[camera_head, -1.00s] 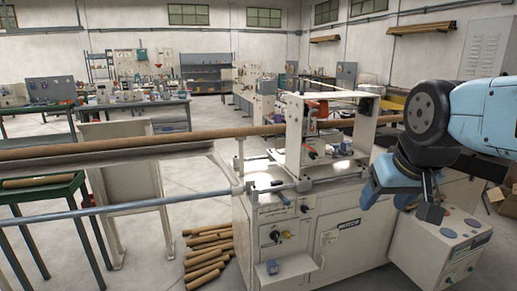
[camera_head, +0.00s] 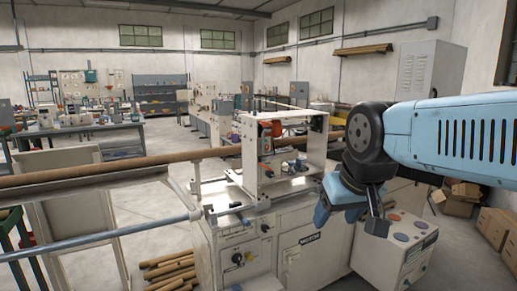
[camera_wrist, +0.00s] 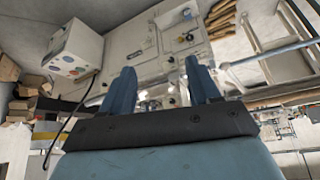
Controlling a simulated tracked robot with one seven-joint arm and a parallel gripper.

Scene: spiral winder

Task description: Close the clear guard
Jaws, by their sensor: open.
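The spiral winder (camera_head: 312,247) is a white machine in the centre of the head view, with an upright housing (camera_head: 246,150) on its top. The clear guard is hard to make out; a thin pale frame (camera_head: 285,101) at the top of the housing may be its raised edge. The front of the housing looks uncovered, with an orange part inside. My gripper (camera_head: 352,214) is open and empty, pointing down to the right of the housing and apart from it. In the wrist view my gripper's blue fingers (camera_wrist: 160,76) are spread, with the winder's front panel beyond.
A control box (camera_head: 400,240) with coloured buttons stands just below and right of my gripper. A long brown tube (camera_head: 110,166) runs left from the winder. Brown tubes (camera_head: 168,270) lie on the floor. Cardboard boxes (camera_head: 490,225) stand at the right.

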